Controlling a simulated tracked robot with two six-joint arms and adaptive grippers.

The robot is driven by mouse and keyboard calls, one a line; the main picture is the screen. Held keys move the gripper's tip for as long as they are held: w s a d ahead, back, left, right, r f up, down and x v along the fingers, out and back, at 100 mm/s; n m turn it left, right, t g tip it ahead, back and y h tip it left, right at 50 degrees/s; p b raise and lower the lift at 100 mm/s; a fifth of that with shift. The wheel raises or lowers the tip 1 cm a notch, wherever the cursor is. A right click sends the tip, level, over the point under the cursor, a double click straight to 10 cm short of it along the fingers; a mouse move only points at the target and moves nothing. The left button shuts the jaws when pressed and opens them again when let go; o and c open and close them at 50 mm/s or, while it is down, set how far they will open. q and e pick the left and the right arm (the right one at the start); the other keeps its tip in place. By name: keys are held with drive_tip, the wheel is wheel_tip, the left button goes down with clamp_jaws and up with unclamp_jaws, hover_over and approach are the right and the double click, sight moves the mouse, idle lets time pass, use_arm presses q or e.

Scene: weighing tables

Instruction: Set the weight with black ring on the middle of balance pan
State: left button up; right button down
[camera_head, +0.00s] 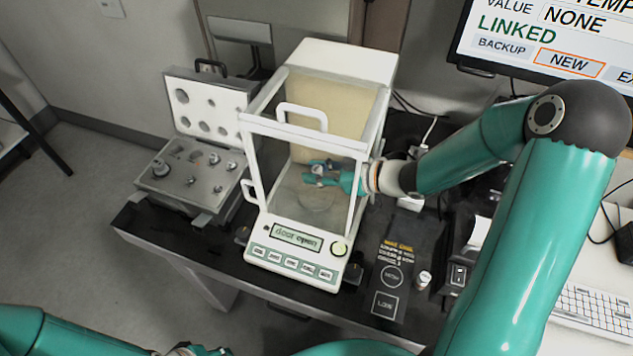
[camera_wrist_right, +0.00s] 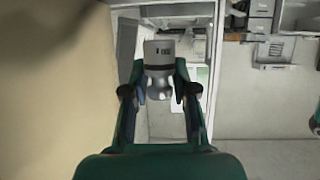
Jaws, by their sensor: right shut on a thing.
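The weight with black ring (camera_wrist_right: 159,54) is a silver cylinder with a dark band and a narrower neck. My right gripper (camera_wrist_right: 160,86) is shut on it at the neck. In the head view, my right gripper (camera_head: 318,170) reaches through the open right side of the balance (camera_head: 345,62) and holds the weight inside the chamber. The round balance pan (camera_head: 316,203) lies below the gripper, with a gap between them. The display reads "door open". Only a little of my left gripper (camera_head: 205,350) shows at the bottom edge, and its jaws are not clear.
An open weight case (camera_head: 215,185) with several weights stands left of the balance. A control panel (camera_head: 392,285) and a small white-topped item (camera_head: 423,279) are to the right on the black table (camera_head: 222,240). The chamber's glass walls and frame (camera_head: 262,185) surround my right gripper closely.

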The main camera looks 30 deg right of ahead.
drive_tip(key=shift+f, duration=2)
drive_tip(key=c, duration=1.4)
unclamp_jaws()
drive_tip(key=shift+f, duration=0.15)
drive_tip(key=o, duration=0.5)
